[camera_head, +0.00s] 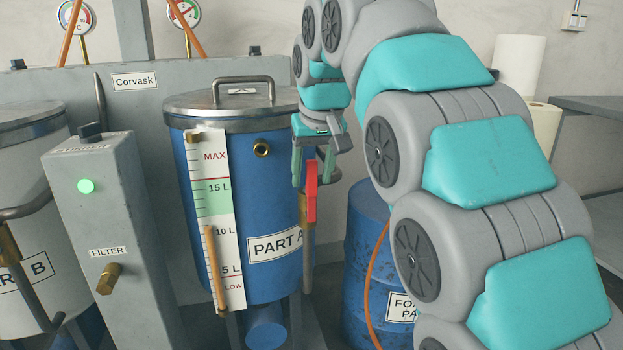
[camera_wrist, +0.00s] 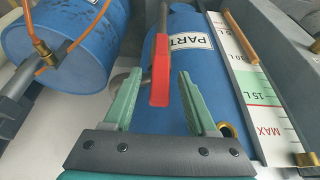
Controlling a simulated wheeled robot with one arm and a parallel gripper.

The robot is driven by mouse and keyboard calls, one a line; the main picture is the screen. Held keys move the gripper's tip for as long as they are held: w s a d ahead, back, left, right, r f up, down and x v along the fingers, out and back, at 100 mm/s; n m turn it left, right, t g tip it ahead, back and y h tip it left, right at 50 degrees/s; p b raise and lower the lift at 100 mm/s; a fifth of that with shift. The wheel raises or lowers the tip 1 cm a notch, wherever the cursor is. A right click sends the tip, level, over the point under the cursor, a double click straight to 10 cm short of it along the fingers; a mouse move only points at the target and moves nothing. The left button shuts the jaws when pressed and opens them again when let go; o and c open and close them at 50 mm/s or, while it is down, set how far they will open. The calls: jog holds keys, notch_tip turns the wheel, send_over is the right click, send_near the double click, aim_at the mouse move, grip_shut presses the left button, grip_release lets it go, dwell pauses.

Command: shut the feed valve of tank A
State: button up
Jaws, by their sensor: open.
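Tank A is the blue tank (camera_head: 275,190) labelled PART A, with a grey lid. It also shows in the wrist view (camera_wrist: 190,80). A red valve lever (camera_head: 312,195) stands upright at the tank's right side, above a pipe. In the wrist view the lever (camera_wrist: 160,80) lies between the two green fingers, with its free end toward the palm. My gripper (camera_head: 312,178) points down over the lever and is open; it also shows in the wrist view (camera_wrist: 157,75). I see a gap on each side of the lever in the wrist view. The valve body is partly hidden.
A level gauge (camera_head: 212,215) is on the tank's front. A grey post (camera_head: 105,215) with a green light and a FILTER knob stands at left, before tank B (camera_head: 22,210). A blue drum (camera_head: 365,260) and an orange hose (camera_head: 375,270) are right of the lever.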

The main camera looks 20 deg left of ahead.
jog(key=shift+w+a+f, duration=0.1)
jog(key=shift+w+f, duration=0.1)
jog(key=shift+f, duration=0.35)
jog(key=shift+c, duration=0.2)
grip_shut()
dwell(0.9)
